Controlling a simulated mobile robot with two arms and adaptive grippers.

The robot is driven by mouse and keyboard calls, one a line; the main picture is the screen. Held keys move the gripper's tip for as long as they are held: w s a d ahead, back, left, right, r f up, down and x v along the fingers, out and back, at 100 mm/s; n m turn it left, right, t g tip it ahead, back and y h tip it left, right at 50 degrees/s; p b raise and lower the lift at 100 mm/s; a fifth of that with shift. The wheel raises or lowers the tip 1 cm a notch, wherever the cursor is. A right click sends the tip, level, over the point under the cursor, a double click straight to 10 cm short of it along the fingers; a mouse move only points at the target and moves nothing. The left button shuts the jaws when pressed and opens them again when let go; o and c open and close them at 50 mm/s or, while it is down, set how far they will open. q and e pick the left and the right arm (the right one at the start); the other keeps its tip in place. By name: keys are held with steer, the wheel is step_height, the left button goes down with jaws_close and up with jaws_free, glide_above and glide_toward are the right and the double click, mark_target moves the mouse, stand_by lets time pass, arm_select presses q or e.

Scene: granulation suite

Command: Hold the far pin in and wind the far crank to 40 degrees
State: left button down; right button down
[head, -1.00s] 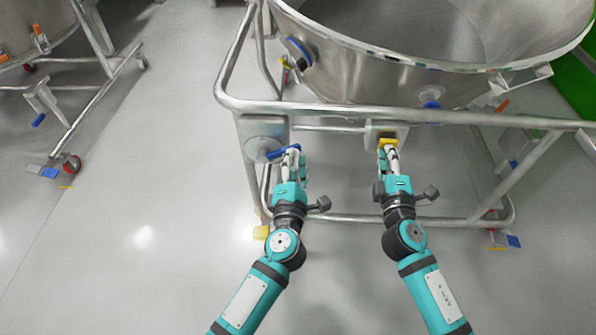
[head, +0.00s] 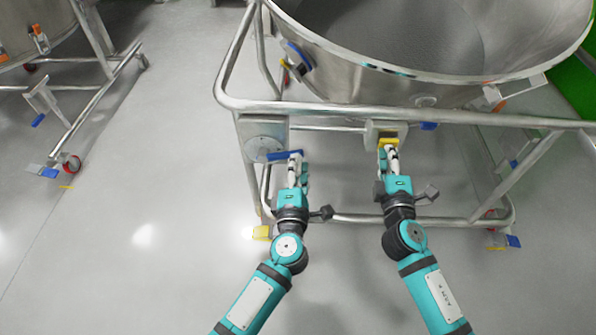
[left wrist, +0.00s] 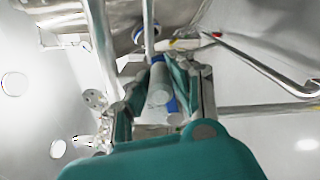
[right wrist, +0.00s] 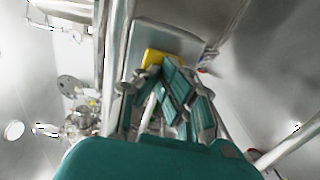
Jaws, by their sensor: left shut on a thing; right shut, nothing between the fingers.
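The crank's blue arm (head: 283,156) sits on a round grey disc (head: 262,146) at the left of the frame's front rail. My left gripper (head: 297,166) is shut on the crank handle at the right end of this arm. In the left wrist view a pale cylinder (left wrist: 158,88) with blue beside it lies between the fingers. The yellow pin (head: 388,141) is on a grey plate further right. My right gripper (head: 391,158) is shut and empty, its fingertips at the yellow pin, which also shows in the right wrist view (right wrist: 152,57). The fingers hide how deep the pin sits.
A large steel bowl (head: 350,75) hangs in the tubular frame (head: 340,112) behind both grippers. The frame's lower rail (head: 350,219) passes near my wrists. Another wheeled frame (head: 105,75) stands at the left. The floor between them is clear.

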arm_select(q)
steer(key=shift+f, duration=0.35)
stand_by(0.6)
stand_by(0.7)
steer(key=shift+r, duration=0.1)
arm_select(e)
steer(key=s, duration=0.8)
stand_by(0.6)
arm_select(q)
steer(key=c, duration=1)
jaws_free()
steer(key=shift+o, duration=0.2)
steer(key=s, duration=1)
